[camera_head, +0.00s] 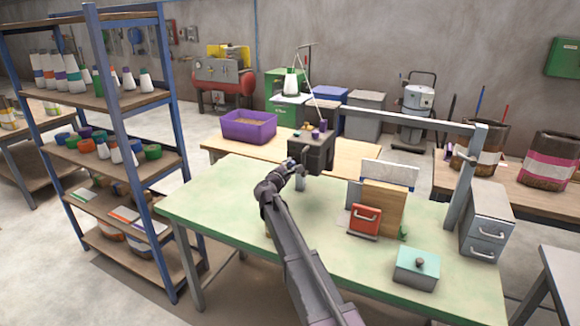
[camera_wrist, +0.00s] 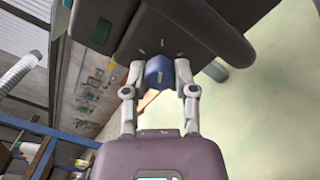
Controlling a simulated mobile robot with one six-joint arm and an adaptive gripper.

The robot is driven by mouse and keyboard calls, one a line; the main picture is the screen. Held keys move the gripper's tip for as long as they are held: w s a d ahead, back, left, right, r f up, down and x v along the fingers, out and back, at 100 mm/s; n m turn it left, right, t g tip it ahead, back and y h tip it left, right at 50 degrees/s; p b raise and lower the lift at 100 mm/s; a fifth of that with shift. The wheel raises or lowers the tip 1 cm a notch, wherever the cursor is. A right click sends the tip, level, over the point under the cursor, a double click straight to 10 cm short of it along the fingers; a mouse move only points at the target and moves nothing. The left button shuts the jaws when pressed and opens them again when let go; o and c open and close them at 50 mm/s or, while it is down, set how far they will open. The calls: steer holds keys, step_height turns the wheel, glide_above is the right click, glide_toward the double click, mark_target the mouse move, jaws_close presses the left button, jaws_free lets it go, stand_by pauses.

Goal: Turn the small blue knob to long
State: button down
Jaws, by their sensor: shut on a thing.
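The small blue knob (camera_wrist: 159,73) sits on the front of a dark grey box-shaped machine (camera_head: 314,154). The machine also fills the top of the wrist view (camera_wrist: 190,35). My gripper (camera_wrist: 160,65) has one finger on each side of the knob and is shut on it. Small light marks show on the panel around the knob, too small to read. A white line runs on the knob's face. In the head view my gripper (camera_head: 296,170) is at the machine's front left, and the knob is hidden there.
A red-fronted box (camera_head: 364,220), a brown board (camera_head: 384,208), a teal lidded box (camera_head: 416,268) and a grey drawer unit (camera_head: 487,225) stand at the right. A loaded shelf rack (camera_head: 122,150) is at the left.

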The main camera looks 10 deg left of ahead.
steer(key=m, duration=0.5)
steer(key=shift+w+r+m, duration=0.1)
steer(key=shift+m, duration=0.3)
steer(key=m, duration=0.6)
steer(key=shift+h, duration=0.3)
steer(key=shift+c, duration=2.1)
jaws_free()
